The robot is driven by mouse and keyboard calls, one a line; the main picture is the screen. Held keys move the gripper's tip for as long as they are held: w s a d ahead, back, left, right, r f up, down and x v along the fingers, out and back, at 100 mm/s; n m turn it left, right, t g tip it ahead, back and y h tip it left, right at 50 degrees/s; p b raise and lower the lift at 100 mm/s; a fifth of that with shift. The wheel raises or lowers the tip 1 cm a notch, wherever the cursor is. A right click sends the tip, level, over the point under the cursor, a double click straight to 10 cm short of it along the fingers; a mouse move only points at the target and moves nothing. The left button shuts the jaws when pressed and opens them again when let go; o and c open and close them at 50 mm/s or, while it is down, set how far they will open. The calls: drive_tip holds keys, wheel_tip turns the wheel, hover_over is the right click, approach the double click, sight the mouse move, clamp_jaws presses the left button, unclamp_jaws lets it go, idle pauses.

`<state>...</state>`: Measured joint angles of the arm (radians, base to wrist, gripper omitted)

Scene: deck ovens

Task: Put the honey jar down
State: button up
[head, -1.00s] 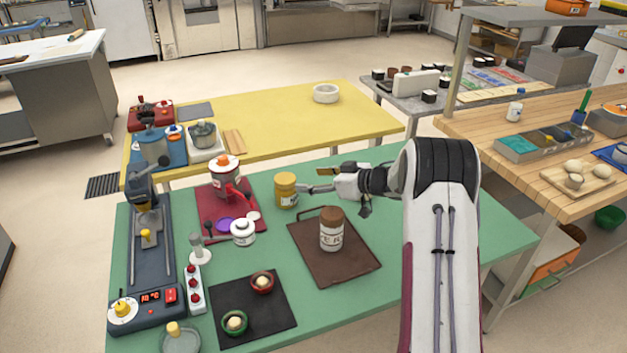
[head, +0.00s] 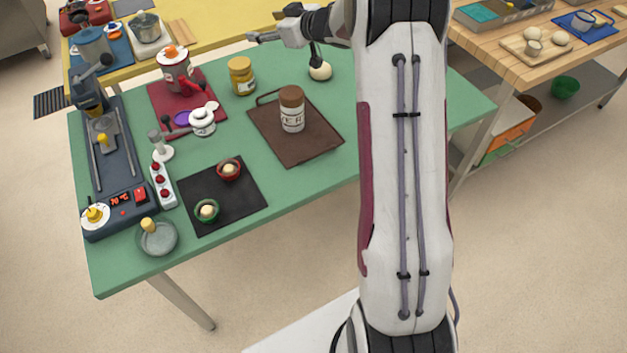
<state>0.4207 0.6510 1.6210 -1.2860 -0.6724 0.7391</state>
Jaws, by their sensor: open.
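The honey jar (head: 241,77), yellow with a yellow lid and a pale label, stands upright on the green table (head: 240,135), just right of the dark red mat. My gripper (head: 265,27) is open and empty. In the picture it is above and to the right of the jar, near the table's far edge, with a visible gap between them. My arm covers part of the table's right side.
A brown-lidded white jar (head: 292,112) stands on a brown tray (head: 320,148). A round cream object (head: 320,71) with a dark stem is below my wrist. A red pot (head: 175,72) and white lidded pot (head: 202,122) are left. The near right green surface is clear.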

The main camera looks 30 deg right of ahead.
drive_tip(key=s+r+m+h, duration=0.3)
drive_tip(key=s+r+h, duration=0.3)
drive_tip(key=r, duration=0.5)
drive_tip(key=s+a+r+m+g+h, duration=0.15)
drive_tip(key=s+r, duration=0.25)
drive_tip(key=s, duration=0.8)
drive_tip(key=s+a+f+g+y, duration=0.1)
drive_tip(key=s+a+f+g, duration=0.1)
drive_tip(key=s, duration=0.9)
drive_tip(key=s+a+f+g+y, duration=0.1)
drive_tip(key=s+a+f+g, duration=0.1)
drive_tip(key=s+a+f, duration=0.2)
drive_tip(key=s+a+f+g+y, duration=0.1)
drive_tip(key=s+a, duration=0.7)
drive_tip(key=s, duration=1)
wheel_tip(320, 180, down, 3)
drive_tip(key=shift+s+r+m+g+y, duration=0.15)
drive_tip(key=shift+s+m+g+y, duration=0.2)
drive_tip(key=shift+g, duration=0.1)
